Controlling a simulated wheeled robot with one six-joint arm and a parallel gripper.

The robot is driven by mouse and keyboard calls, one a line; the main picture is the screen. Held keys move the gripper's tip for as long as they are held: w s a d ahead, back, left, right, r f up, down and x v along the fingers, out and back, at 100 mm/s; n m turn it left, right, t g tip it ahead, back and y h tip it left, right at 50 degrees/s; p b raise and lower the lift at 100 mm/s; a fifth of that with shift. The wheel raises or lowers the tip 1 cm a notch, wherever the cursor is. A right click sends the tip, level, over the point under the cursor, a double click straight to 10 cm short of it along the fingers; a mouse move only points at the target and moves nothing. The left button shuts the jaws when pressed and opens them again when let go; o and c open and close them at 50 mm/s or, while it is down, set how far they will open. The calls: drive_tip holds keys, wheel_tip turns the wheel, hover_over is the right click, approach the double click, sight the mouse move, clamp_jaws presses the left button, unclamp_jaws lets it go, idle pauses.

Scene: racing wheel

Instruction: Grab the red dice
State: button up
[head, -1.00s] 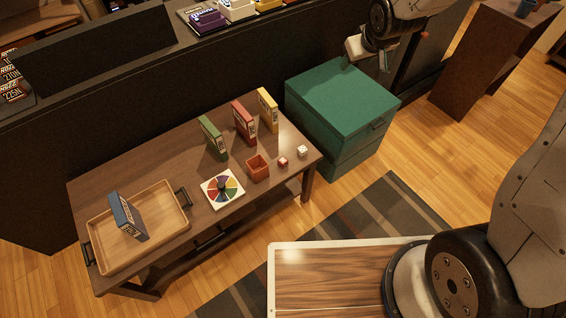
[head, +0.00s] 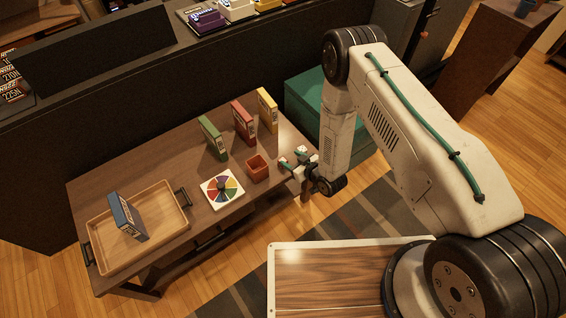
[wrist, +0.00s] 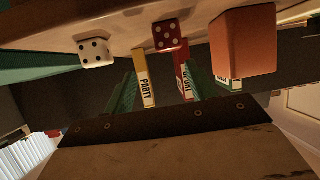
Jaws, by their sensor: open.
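The red die (wrist: 168,36) with pale pips sits at the table's near edge; it shows clearly in the wrist view and is largely covered by my gripper in the head view. My gripper (head: 293,160) is open, low beside the table's right end. In the wrist view, its two green fingers (wrist: 160,80) point toward the dice, and the red die lies beyond the tips, between their lines. Nothing is held. The fingers look apart from the red die, but the exact gap is hard to tell.
A white die (wrist: 96,52) and an orange-red cup (wrist: 243,42) flank the red die. Red (head: 243,123), yellow (head: 267,110) and green (head: 213,138) boxes stand behind. A spinner board (head: 222,188) and a wooden tray (head: 165,240) with a blue box (head: 127,216) are further left.

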drive_tip(key=shift+s+a+f, duration=0.2)
drive_tip(key=shift+s+f, duration=0.5)
drive_tip(key=shift+f, duration=0.05)
drive_tip(key=shift+w+a+f, duration=0.2)
drive_tip(key=x, duration=0.7)
drive_tip(key=shift+a+r, duration=0.1)
drive_tip(key=c, duration=1)
